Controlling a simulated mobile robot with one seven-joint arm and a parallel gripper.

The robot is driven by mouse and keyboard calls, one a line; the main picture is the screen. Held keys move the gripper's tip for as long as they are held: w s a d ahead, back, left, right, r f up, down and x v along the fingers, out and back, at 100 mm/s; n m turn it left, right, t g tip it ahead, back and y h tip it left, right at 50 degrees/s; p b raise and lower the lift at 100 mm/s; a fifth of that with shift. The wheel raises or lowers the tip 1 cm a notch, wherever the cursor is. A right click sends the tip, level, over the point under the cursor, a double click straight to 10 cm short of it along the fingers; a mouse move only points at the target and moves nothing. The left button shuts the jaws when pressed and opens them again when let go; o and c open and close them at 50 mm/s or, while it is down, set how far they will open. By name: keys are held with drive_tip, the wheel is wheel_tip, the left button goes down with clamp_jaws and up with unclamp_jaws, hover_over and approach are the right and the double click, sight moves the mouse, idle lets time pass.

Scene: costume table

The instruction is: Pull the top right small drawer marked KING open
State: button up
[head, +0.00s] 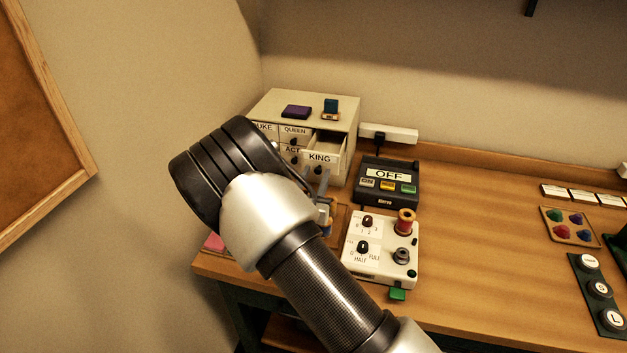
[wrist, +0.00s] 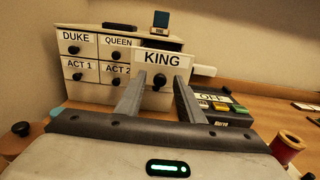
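The small drawer marked KING (head: 320,157) is at the top right of the cream cabinet (head: 340,116) and stands pulled out, its inside showing in the head view. In the wrist view the KING front (wrist: 162,60) stands nearer than the other drawer fronts. Its dark knob (wrist: 158,84) is between the two fingers of my gripper (wrist: 159,78), with a gap showing on each side. My gripper is open. In the head view my gripper (head: 317,180) is in front of the drawer, partly hidden by my arm.
The DUKE (wrist: 76,38), QUEEN (wrist: 118,42), ACT 1 (wrist: 77,66) and ACT 2 (wrist: 117,70) drawers are shut. Purple (head: 296,111) and blue (head: 331,105) items sit on top. A black box marked OFF (head: 388,182) and a white control box (head: 382,250) stand close by, right.

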drive_tip(key=s+a+b, duration=0.1)
drive_tip(key=s+a, duration=0.2)
drive_tip(key=s, duration=1.4)
drive_tip(key=shift+a+b, duration=0.15)
drive_tip(key=shift+b, duration=0.15)
drive_tip(key=s+d+r+m+g+h, duration=0.1)
drive_tip(key=d+r+m+g+h, duration=0.25)
drive_tip(key=d+m, duration=0.35)
drive_tip(key=d+r+m+g+h, duration=0.3)
drive_tip(key=d+r+m+h, duration=0.15)
drive_tip(key=d, duration=0.55)
drive_tip(key=s+d+r+m+g+y+p, duration=0.1)
drive_tip(key=s+d+r+m+g, duration=0.2)
drive_tip(key=s+d+m+g, duration=0.6)
drive_tip(key=s+a+r+m+t+y+p, duration=0.1)
drive_tip(key=s+a+r+m+t+y, duration=0.2)
drive_tip(key=s+r+m+y, duration=0.6)
drive_tip(key=a+m+y, duration=0.1)
drive_tip(key=m, duration=0.3)
drive_tip(key=shift+s+r, duration=0.15)
drive_tip(key=shift+r, duration=0.05)
